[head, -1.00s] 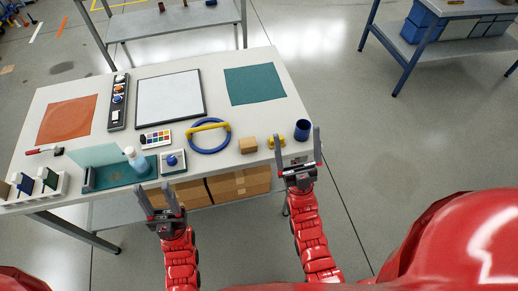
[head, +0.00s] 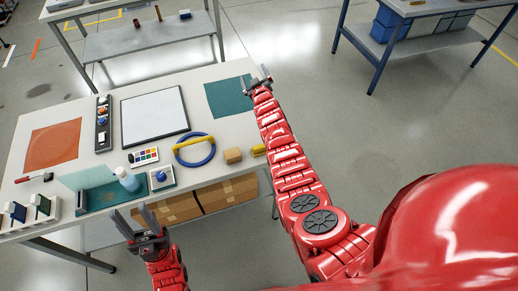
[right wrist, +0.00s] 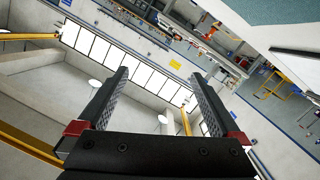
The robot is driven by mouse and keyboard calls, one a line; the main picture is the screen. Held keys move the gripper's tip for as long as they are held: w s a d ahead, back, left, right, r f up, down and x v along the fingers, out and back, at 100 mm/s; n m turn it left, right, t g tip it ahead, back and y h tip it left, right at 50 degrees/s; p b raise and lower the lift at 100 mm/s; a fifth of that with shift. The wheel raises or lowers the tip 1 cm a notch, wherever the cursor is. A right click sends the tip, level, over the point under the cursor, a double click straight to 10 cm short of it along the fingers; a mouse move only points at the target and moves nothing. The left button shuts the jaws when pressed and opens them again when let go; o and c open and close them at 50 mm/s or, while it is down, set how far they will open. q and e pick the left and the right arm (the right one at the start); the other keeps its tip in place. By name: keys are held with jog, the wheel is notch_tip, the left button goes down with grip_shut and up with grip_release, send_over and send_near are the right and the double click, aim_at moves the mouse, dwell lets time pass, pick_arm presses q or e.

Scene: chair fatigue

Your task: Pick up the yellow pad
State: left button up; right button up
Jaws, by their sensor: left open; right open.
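A small yellow piece (head: 259,150), which I take to be the yellow pad, lies near the table's front right edge, right of a wooden block (head: 233,156). My right arm partly hides it. My right gripper (head: 259,76) is beyond it, by the right edge of the teal mat (head: 228,97), and empty. In the right wrist view its two fingers (right wrist: 160,76) stand apart with nothing between them, and the pad does not show there. My left gripper (head: 131,213) is open and empty in front of the table's front edge.
A blue ring with a yellow bar (head: 194,149) lies left of the block. A white board (head: 154,114), a white bottle (head: 127,179) and a paint palette (head: 144,156) are further left. Cardboard boxes (head: 228,192) sit below the tabletop.

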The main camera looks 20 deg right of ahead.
jog(key=d+m+g+h, duration=0.2)
jog(key=d+g, duration=0.3)
jog(key=m+g+y+b, duration=0.25)
jog(key=g+b, duration=0.25)
jog(key=g, duration=0.6)
send_over(259, 147)
notch_tip(259, 147, down, 6)
jog(key=shift+n+y, duration=0.35)
jog(key=shift+y, duration=0.1)
notch_tip(259, 147, down, 4)
jog(key=shift+w+a+f+p, duration=0.15)
jog(key=shift+f+p, duration=0.1)
jog(key=shift+p, duration=0.85)
jog(key=shift+f, duration=0.75)
jog(key=shift+d+f+p, duration=0.2)
jog(key=shift+f+p, duration=0.5)
jog(key=shift+p, duration=0.15)
jog(key=f, duration=0.2)
jog(key=shift+d+f, duration=0.2)
jog(key=shift+f, duration=0.1)
jog(key=shift+a+f, duration=0.2)
jog(key=shift+f, duration=0.45)
